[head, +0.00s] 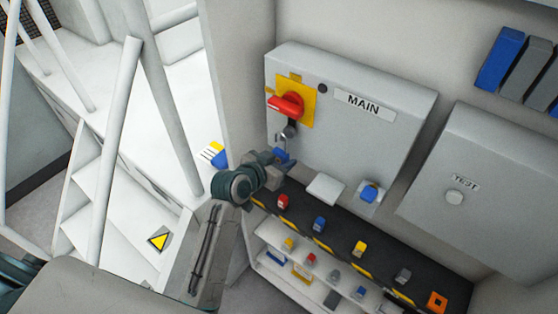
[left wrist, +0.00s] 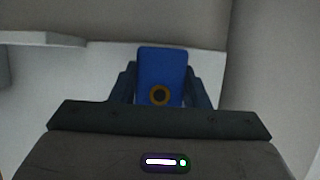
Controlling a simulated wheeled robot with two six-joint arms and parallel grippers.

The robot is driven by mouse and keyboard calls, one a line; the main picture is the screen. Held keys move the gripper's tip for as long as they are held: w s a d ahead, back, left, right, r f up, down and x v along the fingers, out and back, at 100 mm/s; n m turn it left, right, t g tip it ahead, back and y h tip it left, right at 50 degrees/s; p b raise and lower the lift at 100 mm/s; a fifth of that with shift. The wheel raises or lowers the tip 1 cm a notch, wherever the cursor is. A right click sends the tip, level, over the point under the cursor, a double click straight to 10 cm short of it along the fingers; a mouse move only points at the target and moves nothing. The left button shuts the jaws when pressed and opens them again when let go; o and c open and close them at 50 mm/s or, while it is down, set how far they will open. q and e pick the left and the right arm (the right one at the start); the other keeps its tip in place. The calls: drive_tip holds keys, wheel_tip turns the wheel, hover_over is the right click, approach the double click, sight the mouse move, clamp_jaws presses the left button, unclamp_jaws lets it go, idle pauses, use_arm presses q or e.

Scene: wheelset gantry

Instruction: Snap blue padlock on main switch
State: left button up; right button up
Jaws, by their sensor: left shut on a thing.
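The main switch (head: 287,105) is a red rotary handle on a yellow plate, on a grey box labelled MAIN. A grey metal piece (head: 289,131), possibly a hasp, hangs just below the handle. My left gripper (head: 278,156) is shut on a blue padlock (head: 281,155) close below that metal piece. The left wrist view shows the padlock body (left wrist: 161,70) between the two fingers, with a brass ring on its face. The shackle is hidden there, and I cannot tell whether it touches the metal piece. My right gripper is not in view.
A dark shelf (head: 335,230) below the box carries several small coloured padlocks. A second grey box (head: 480,190) labelled TEST stands at right. White railings (head: 115,140) stand at left.

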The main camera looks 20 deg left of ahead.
use_arm(q)
drive_tip(key=shift+w+d, duration=0.2)
drive_tip(key=shift+w, duration=0.35)
drive_tip(key=shift+w+d, duration=0.15)
drive_tip(key=shift+w, duration=0.35)
drive_tip(key=o, duration=1.1)
drive_tip(key=b+v, duration=0.3)
drive_tip(key=v, duration=0.7)
drive_tip(key=shift+s+a+r, duration=0.15)
drive_tip(key=shift+s+r, duration=0.05)
drive_tip(key=shift+s, duration=0.15)
